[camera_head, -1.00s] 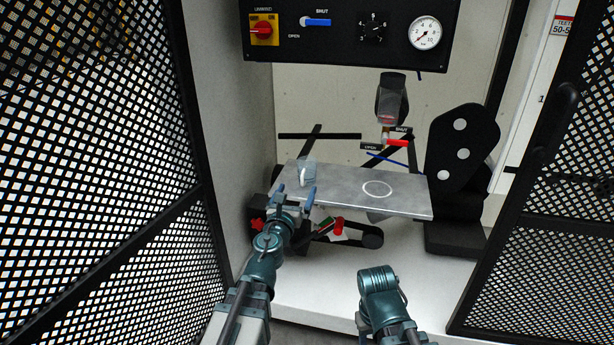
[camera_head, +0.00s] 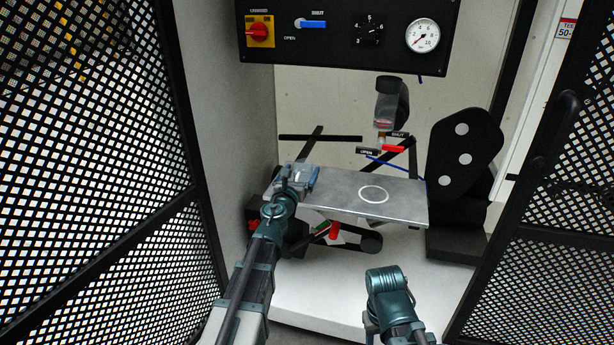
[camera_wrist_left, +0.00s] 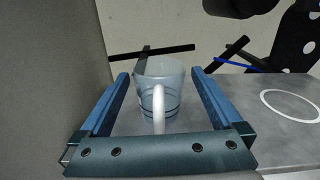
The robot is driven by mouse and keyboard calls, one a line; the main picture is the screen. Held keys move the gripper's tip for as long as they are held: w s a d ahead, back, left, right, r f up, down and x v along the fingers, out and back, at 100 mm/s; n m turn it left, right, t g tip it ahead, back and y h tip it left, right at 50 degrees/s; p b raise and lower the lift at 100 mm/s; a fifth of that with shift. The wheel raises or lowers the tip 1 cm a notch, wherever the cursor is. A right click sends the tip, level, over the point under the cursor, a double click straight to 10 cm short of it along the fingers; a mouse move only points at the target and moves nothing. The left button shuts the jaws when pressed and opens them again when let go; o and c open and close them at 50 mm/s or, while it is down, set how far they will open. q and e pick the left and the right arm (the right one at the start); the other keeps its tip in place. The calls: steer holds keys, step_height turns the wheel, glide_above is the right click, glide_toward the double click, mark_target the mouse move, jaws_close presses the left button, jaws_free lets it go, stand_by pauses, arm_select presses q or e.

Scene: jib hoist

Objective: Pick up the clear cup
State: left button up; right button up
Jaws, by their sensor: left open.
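The clear cup (camera_wrist_left: 172,92) stands upright on the left end of the grey metal shelf (camera_head: 405,203). In the left wrist view its pale handle faces my gripper. My left gripper (camera_wrist_left: 160,85) is open, with one blue finger on each side of the cup and a visible gap to both. In the head view the left gripper (camera_head: 302,172) is at the shelf's left end and hides most of the cup. My right arm shows at the bottom of the head view, but its fingers cannot be made out.
A white ring (camera_head: 373,194) marks the shelf right of the cup. A red-handled valve (camera_head: 393,148) hangs behind it under a clear container (camera_head: 384,108). A control panel (camera_head: 345,30) is above. Mesh panels stand left (camera_head: 95,150) and right (camera_head: 560,200). A black bracket (camera_head: 462,155) stands at the shelf's right.

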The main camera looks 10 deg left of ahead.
arm_select(q)
steer(key=shift+w+f, duration=0.1)
steer(key=shift+w, duration=0.7)
steer(key=shift+s, duration=0.1)
arm_select(e)
steer(key=shift+w+d, duration=0.2)
steer(key=shift+d, duration=0.1)
arm_select(q)
steer(key=shift+c, duration=0.2)
steer(key=c, duration=1.2)
